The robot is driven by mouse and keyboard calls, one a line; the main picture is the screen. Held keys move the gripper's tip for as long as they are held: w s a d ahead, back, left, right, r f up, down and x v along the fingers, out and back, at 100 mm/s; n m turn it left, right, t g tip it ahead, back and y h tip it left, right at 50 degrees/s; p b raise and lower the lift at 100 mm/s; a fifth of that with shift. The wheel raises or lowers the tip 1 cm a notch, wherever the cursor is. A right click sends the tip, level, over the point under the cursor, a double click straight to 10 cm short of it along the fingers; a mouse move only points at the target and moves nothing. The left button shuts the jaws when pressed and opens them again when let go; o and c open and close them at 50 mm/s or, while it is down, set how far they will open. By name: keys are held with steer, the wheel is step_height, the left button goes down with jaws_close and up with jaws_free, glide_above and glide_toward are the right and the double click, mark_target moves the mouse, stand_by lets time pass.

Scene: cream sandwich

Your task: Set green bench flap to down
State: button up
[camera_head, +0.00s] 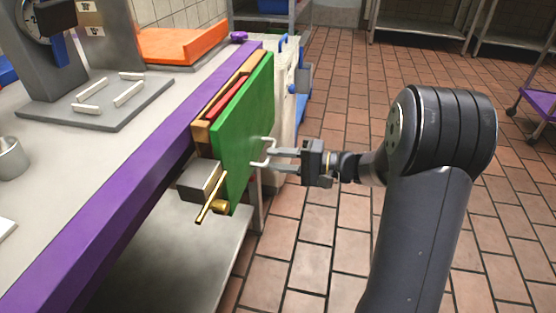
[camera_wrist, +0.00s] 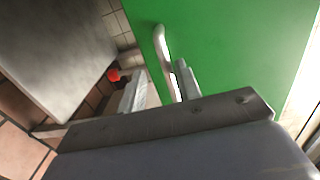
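The green bench flap (camera_head: 243,125) is a flat panel standing upright along the bench's purple-edged side. It fills the upper right of the wrist view (camera_wrist: 240,50). A pale curved handle (camera_wrist: 162,42) sticks out from its face. My gripper (camera_head: 274,158) reaches in from the right with its fingertips at the handle, close to the green face. In the wrist view its two fingers (camera_wrist: 157,88) are apart. The handle lies between them, nearer the right finger; I cannot tell whether they touch. The handle's lower part is partly hidden by the gripper.
A wooden frame (camera_head: 203,130) with a red part sits behind the flap. A grey block (camera_head: 197,181) and a brass rod (camera_head: 206,205) are at its lower end. The bench top (camera_head: 150,150) is left. Open tiled floor (camera_head: 325,95) lies right.

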steer(key=p+v, duration=0.2)
steer(key=v, duration=0.8)
steer(key=shift+d, duration=0.25)
steer(key=shift+s, duration=0.1)
steer(key=b+x, duration=0.2)
steer(key=x, duration=0.8)
steer(key=shift+a, duration=0.4)
steer(key=shift+d+r, duration=0.2)
steer(key=shift+d, duration=0.1)
steer(key=shift+f, duration=0.1)
